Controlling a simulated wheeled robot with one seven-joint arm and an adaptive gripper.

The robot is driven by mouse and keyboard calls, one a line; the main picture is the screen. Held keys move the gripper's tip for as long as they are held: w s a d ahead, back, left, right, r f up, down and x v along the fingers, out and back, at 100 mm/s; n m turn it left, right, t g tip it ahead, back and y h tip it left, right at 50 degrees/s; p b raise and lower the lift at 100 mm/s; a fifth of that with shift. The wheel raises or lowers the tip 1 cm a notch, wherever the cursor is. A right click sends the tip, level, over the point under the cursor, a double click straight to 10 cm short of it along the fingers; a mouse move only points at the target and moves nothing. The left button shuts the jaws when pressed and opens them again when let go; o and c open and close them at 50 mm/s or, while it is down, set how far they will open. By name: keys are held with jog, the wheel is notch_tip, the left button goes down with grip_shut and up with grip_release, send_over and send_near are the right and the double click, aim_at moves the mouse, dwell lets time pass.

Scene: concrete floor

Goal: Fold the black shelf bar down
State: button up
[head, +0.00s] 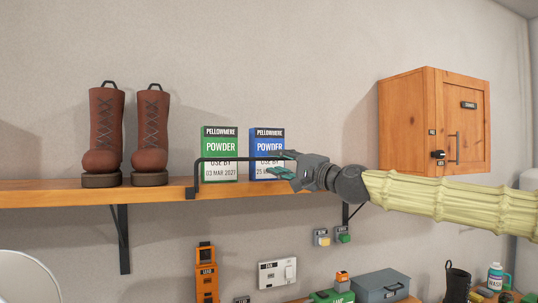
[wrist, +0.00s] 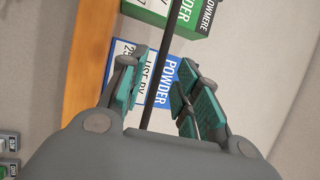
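The black shelf bar (head: 237,159) stands raised along the front edge of the wooden shelf (head: 60,193), crossing in front of two powder boxes. Its left upright meets the shelf edge; its right end is hidden by my gripper. My gripper (head: 281,164) is at the right part of the bar, in front of the blue box. In the wrist view the bar (wrist: 168,65) runs between the spread teal finger pads of my gripper (wrist: 160,95), with a gap on each side. My gripper is open and holds nothing.
A green powder box (head: 219,143) and a blue powder box (head: 267,140) stand behind the bar. Brown boots (head: 149,137) stand left on the shelf. A wooden cabinet (head: 405,125) hangs at right. Switches and a grey toolbox (head: 381,284) are below.

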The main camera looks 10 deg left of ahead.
aim_at(270, 159)
jog(key=shift+p+x, duration=0.8)
jog(key=shift+x, duration=1.65)
jog(key=shift+d, duration=0.1)
grip_shut()
